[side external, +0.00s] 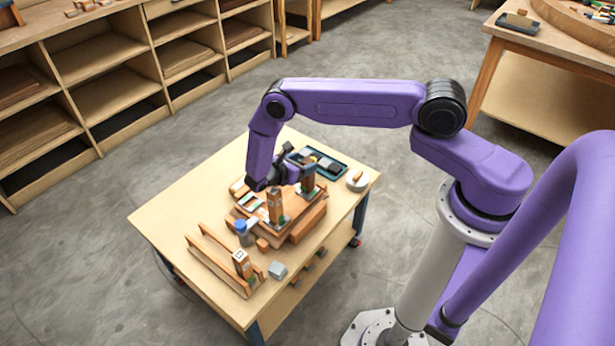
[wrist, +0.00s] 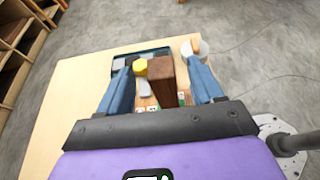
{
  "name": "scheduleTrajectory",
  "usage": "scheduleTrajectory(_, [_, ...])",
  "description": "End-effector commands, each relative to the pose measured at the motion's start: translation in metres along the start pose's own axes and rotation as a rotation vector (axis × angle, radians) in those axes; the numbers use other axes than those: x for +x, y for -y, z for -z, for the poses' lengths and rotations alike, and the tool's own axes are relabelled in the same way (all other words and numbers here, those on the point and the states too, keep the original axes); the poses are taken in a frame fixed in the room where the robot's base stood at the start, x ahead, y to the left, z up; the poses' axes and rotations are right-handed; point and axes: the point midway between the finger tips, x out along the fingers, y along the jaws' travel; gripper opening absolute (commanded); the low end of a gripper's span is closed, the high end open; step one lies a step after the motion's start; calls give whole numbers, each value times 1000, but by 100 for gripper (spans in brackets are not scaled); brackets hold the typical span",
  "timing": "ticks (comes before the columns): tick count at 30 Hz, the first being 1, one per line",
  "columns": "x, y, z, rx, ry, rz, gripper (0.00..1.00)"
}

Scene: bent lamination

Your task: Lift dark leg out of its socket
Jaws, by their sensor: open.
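The dark leg (side external: 308,180) stands upright at the back right of the stepped wooden block on the table. In the wrist view the dark brown leg (wrist: 162,82) rises between the two blue fingers of my gripper (wrist: 158,60). The fingers are open, with a visible gap on each side of the leg. In the side view my gripper (side external: 290,168) is beside the leg, partly hidden by my arm and the parts. The leg's foot and socket are hard to see in both views. A lighter brown leg (side external: 275,206) stands nearer the front of the block.
A dark tray of small parts (side external: 336,172) and a white round pot (side external: 357,180) lie behind. A blue-capped bottle (side external: 242,231), a grey block (side external: 277,270) and a wooden rack (side external: 208,262) holding another upright piece (side external: 241,262) are at the front. The table's left side is clear.

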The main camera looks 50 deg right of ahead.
Motion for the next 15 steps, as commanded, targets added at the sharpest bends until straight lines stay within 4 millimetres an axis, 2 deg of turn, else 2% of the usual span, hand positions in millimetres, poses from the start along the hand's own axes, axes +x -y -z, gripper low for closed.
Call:
scheduleTrajectory(7, [6, 1, 9, 0, 0, 2, 66])
scheduleTrajectory(15, [47, 1, 8, 2, -1, 3, 66])
